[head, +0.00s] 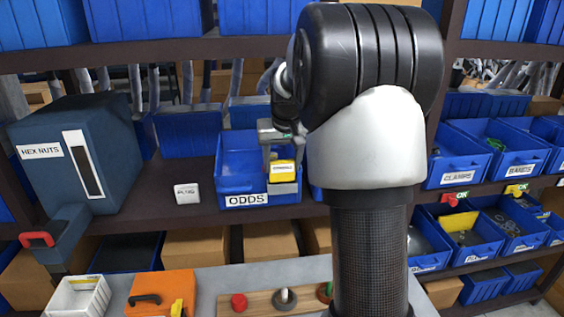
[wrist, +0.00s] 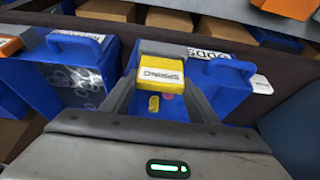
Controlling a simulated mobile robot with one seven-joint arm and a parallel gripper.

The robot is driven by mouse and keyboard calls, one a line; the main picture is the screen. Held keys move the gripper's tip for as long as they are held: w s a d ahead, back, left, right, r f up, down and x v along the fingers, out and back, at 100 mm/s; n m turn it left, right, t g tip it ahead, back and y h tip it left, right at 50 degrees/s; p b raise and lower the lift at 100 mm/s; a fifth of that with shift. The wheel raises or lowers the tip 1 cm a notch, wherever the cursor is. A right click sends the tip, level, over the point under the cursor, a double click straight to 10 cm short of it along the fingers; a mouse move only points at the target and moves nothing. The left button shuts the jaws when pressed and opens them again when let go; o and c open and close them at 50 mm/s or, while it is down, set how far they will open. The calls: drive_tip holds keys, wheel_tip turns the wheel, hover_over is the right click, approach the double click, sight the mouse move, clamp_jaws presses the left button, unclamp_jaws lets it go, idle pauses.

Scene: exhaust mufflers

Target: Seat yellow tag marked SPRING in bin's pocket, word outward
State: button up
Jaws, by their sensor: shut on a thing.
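The yellow tag (head: 282,168) is between the fingers of my gripper (head: 283,160), in front of the right part of the blue bin labelled ODDS (head: 228,183). Its white face with small dark print points toward the head camera. In the wrist view the yellow tag (wrist: 160,60) shows the word SPRING, upside down there, and my gripper (wrist: 160,78) is shut on it. A grey holder, seemingly the bin's pocket (head: 284,188), shows just below the tag in the head view. I cannot tell whether the tag touches it or sits in it.
A white PLUG block (head: 187,193) stands left of the bin on the shelf. A HEX NUTS cabinet (head: 75,155) stands farther left. Labelled blue bins (head: 455,170) fill the right rack. Below are an orange box (head: 160,292) and a wooden board with knobs (head: 262,302).

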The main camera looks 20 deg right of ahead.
drive_tip(key=shift+f+b, duration=0.4)
drive_tip(key=shift+f, duration=0.3)
drive_tip(key=o, duration=1.1)
drive_tip(key=shift+s, duration=0.1)
drive_tip(key=shift+d, duration=0.1)
drive_tip(key=v, duration=1.7)
drive_tip(key=shift+a+r+p, duration=0.3)
drive_tip(key=shift+r+p, duration=0.05)
